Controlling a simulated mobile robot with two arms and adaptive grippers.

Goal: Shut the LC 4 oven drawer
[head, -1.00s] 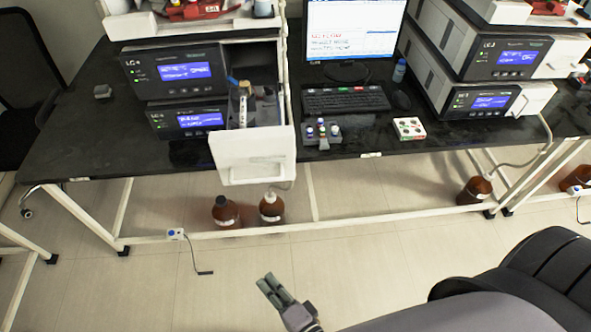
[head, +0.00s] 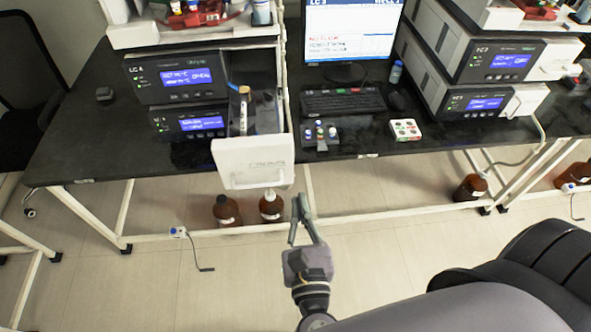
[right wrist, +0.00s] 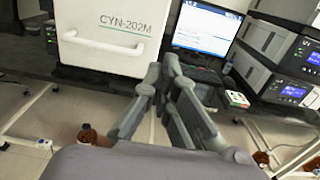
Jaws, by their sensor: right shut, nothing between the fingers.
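The LC 4 unit (head: 177,73) stands at the left of the bench with a blue-lit display. The oven drawer (head: 254,163) beside it is pulled out, its white front projecting past the bench edge, with tubing and a column inside. In the right wrist view the drawer front (right wrist: 104,22) shows a white bar handle and the label CYN-202M. My right gripper (head: 301,203) is shut and empty, below and just right of the drawer front in the head view. The right wrist view shows its fingers (right wrist: 163,68) to the right of the drawer front, apparently apart from it. My left gripper is out of view.
A monitor (head: 351,30), keyboard (head: 344,102), vial rack (head: 320,138) and small vial tray (head: 405,130) stand right of the drawer. Brown bottles (head: 271,207) stand on the floor below. The floor in front is otherwise clear.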

